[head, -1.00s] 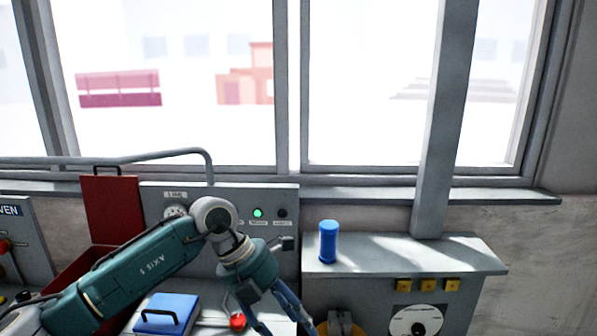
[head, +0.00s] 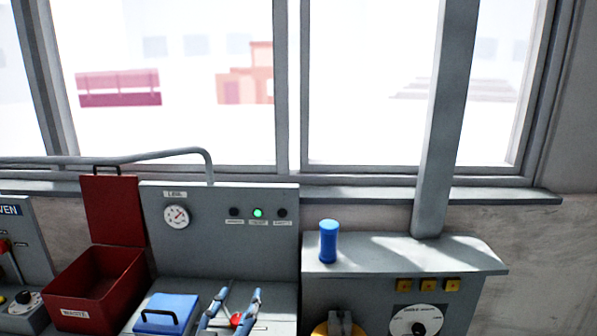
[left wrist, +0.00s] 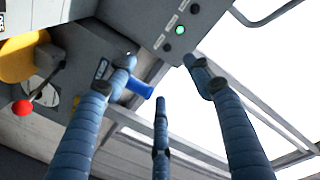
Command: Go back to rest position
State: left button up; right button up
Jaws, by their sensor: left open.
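My left gripper (head: 242,290) shows at the bottom of the head view, its blue fingers pointing up in front of the desk of the grey control panel. In the left wrist view, its three fingers (left wrist: 162,72) are spread apart with nothing between them. A red knob (head: 236,319) shows between the fingers in the head view; I cannot tell whether they touch it. My right gripper is in neither view.
A red waste bin (head: 95,285) with raised lid stands left of a blue lidded box (head: 166,312). A blue cylinder (head: 328,242) stands upright on the right-hand cabinet (head: 380,262). A gauge (head: 176,216) and green lamp (head: 258,212) sit on the back panel.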

pick_arm(q)
jog(key=s+a+f+n+g+y, duration=0.1)
jog(key=s+a+f+g, duration=0.15)
jog(key=f, duration=0.35)
jog(key=s+a+f+n+g+y, duration=0.1)
jog(key=s+a+f+n+g, duration=0.15)
jog(key=s+f, duration=0.2)
jog(key=s+a+f+g, duration=0.1)
jog(key=s+f+g, duration=0.2)
jog(key=s+f, duration=0.35)
jog(key=s+a+f+g, duration=0.1)
jog(key=s+f+g, duration=0.2)
jog(key=s, duration=0.6)
jog(key=s+a+f+g, duration=0.2)
jog(key=s+f, duration=0.3)
jog(key=s, duration=0.3)
notch_tip(320, 180, down, 33)
jog(key=s+g+b, duration=0.2)
jog(key=s+b, duration=0.1)
jog(key=b, duration=0.3)
jog(key=s+a+f+g+b, duration=0.1)
jog(key=s+f+b, duration=0.3)
jog(key=s+f, duration=1.1)
notch_tip(320, 180, down, 4)
jog(key=shift+s+a, duration=0.25)
jog(key=shift+a, duration=0.4)
jog(key=shift+n, duration=0.25)
